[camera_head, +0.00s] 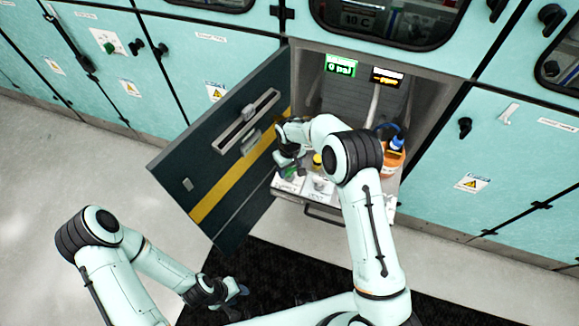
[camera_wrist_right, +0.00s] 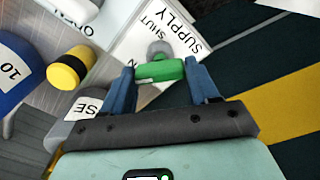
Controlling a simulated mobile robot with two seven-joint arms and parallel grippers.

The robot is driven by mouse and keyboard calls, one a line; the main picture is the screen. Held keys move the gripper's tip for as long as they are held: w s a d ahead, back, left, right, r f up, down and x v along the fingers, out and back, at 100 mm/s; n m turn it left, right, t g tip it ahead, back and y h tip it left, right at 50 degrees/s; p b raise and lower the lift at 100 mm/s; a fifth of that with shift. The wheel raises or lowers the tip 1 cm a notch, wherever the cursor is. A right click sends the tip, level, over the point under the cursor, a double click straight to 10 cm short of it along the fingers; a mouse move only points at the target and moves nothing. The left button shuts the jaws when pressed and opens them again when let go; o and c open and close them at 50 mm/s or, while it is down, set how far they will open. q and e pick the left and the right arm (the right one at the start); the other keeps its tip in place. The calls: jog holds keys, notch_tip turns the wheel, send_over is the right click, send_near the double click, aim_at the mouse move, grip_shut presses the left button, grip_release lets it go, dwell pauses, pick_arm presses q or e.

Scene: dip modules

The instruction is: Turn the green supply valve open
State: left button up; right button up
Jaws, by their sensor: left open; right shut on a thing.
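The green supply valve handle (camera_wrist_right: 160,71) sits at the white plate marked SUPPLY and SHUT (camera_wrist_right: 150,35) in the right wrist view. My right gripper (camera_wrist_right: 163,82) is shut on it, with one blue finger at each end of the green bar. The bar lies crosswise between the fingers, and part of the plate's lettering is covered. In the head view, the green handle (camera_head: 290,172) shows small under my right gripper (camera_head: 288,164), inside the open cabinet. My left gripper (camera_head: 237,292) is open and empty, low over the dark mat.
A yellow-and-black knob (camera_wrist_right: 70,68) stands close by the valve. An orange bottle with a blue top (camera_head: 392,160) stands at the cabinet's right. The open dark door (camera_head: 225,150) flanks the left. A green display (camera_head: 340,66) reads 0 psi.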

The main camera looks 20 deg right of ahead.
aim_at(289, 169)
jog(key=n, duration=0.3)
jog(key=shift+n, duration=0.4)
pick_arm(q)
jog(key=shift+w+r+p, duration=0.5)
jog(key=shift+w+r, duration=0.1)
jog(key=shift+r, duration=0.1)
pick_arm(e)
jog(key=shift+n, duration=1.7)
jog(key=o, duration=1.1)
jog(key=shift+c, duration=0.2)
pick_arm(q)
jog(key=shift+w+r, duration=0.1)
pick_arm(e)
notch_tip(289, 169, up, 14)
jog(key=shift+f, duration=0.25)
